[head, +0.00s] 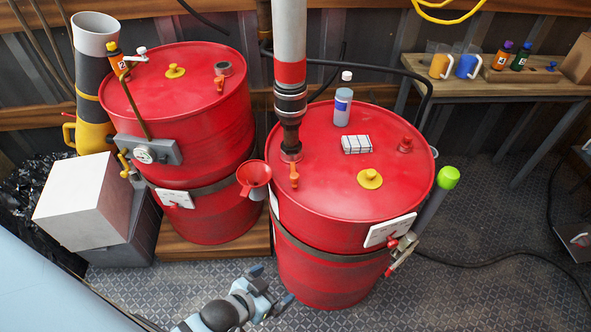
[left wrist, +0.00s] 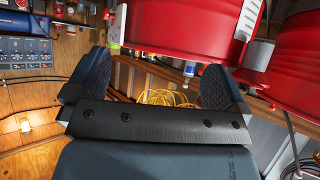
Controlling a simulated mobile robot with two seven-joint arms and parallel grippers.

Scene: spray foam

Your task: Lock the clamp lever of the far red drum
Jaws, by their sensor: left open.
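Two red drums stand side by side. The far red drum (head: 225,122) is at the left on a wooden pallet; the near one (head: 310,240) is at the right. The far drum has a dark band (head: 217,187) around its middle and a white label plate (head: 176,198) with a small red part. I cannot clearly make out its clamp lever. My left gripper (head: 273,284) is open and empty, low in front of the drums and apart from them. In the left wrist view its fingers (left wrist: 155,82) are spread, with red drum sides beyond. My right gripper is not in view.
A red-handled clamp (head: 400,248) is on the near drum's side. A vertical pipe (head: 290,60) comes down onto that drum. A red funnel (head: 254,178) sits between the drums. A white box (head: 82,203) is at left. The floor in front is clear.

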